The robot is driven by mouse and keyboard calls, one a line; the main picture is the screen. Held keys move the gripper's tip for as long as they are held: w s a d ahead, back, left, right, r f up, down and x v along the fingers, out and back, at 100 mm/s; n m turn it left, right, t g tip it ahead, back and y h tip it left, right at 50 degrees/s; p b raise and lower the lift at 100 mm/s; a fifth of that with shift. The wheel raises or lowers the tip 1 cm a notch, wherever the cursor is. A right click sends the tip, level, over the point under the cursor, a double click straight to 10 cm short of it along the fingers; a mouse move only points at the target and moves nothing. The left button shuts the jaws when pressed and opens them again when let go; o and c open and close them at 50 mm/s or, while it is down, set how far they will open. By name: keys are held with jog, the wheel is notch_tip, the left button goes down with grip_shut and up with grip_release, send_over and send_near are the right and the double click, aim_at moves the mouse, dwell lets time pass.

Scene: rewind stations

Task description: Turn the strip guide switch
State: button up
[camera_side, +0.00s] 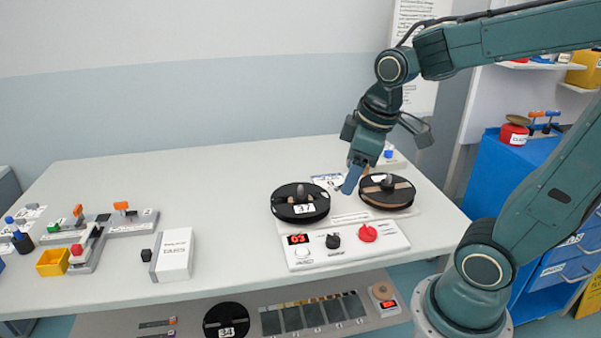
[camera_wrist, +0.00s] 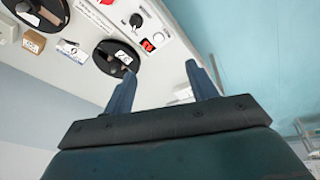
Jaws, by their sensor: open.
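A white control panel (camera_side: 345,244) on the table carries a black knob (camera_side: 333,241), a red knob (camera_side: 367,232), a white button (camera_side: 302,253) and a red display reading 03 (camera_side: 298,239). The labels are too small to tell which control is the strip guide switch. In the wrist view the black knob (camera_wrist: 136,19) and display (camera_wrist: 147,45) show at the top. My gripper (camera_side: 349,187) is open and empty, pointing down above the reels, behind and above the panel. Its two fingers (camera_wrist: 160,75) stand apart in the wrist view with nothing between them.
A white box (camera_side: 174,255) and a grey fixture (camera_side: 95,238) stand to the left. The back left tabletop is clear.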

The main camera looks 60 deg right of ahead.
jog(key=w+d+f+n+g, duration=0.2)
jog(key=w+d+f, duration=0.2)
jog(key=f, duration=0.1)
jog(key=n+g, duration=0.1)
jog(key=n, duration=0.2)
send_over(333, 236)
notch_tip(333, 236, down, 7)
jog(key=shift+y, duration=0.3)
jog(key=shift+f, duration=6.85)
jog(key=c, duration=1)
